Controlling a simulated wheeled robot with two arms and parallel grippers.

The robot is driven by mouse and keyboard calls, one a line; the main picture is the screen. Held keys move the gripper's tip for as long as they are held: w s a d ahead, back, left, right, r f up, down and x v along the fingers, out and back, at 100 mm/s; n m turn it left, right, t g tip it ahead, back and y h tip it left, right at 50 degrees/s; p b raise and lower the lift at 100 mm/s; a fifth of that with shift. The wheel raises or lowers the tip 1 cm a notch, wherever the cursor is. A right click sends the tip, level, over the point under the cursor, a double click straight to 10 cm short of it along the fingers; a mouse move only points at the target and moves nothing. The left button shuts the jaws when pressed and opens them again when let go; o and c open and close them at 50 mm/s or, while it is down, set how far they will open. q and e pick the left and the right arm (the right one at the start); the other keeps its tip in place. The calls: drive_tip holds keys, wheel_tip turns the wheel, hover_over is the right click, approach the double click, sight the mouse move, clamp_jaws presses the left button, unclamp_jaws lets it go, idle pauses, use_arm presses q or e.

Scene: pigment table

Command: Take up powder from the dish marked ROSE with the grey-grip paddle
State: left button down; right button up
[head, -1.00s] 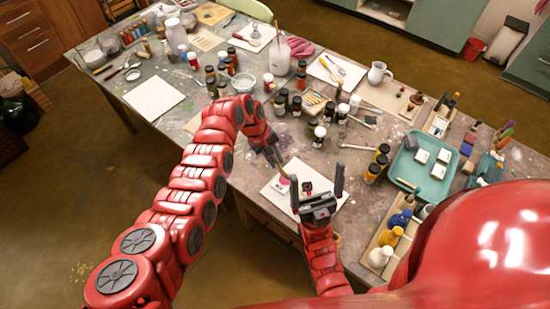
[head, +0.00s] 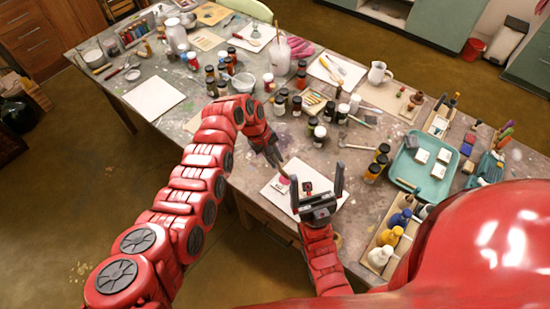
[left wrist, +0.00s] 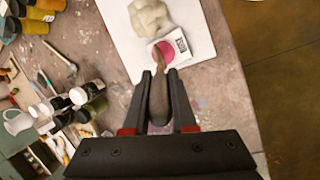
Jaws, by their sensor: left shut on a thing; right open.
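My left gripper (left wrist: 158,100) is shut on the grey grip of a paddle (left wrist: 159,95). It also shows in the head view (head: 272,154), over the near edge of the table. The paddle's narrow end points at a small dish of pink powder (left wrist: 174,47), with a white label (left wrist: 182,46) too small to read. In the wrist view the tip overlaps the dish's edge; I cannot tell whether it touches the powder. The pink dish also shows in the head view (head: 283,181). My right gripper (head: 318,191) is open and empty, just right of the dish.
The dish is on a white sheet (left wrist: 197,15), beside a pale beige shape (left wrist: 150,14). Dark jars (head: 376,168) stand right of the sheet. Several small bottles crowd the table's middle.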

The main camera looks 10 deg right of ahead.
use_arm(q)
drive_tip(key=shift+r+p, duration=0.85)
drive_tip(key=shift+r, duration=0.25)
drive_tip(key=shift+r+p, duration=1.25)
drive_tip(key=shift+r, duration=1.1)
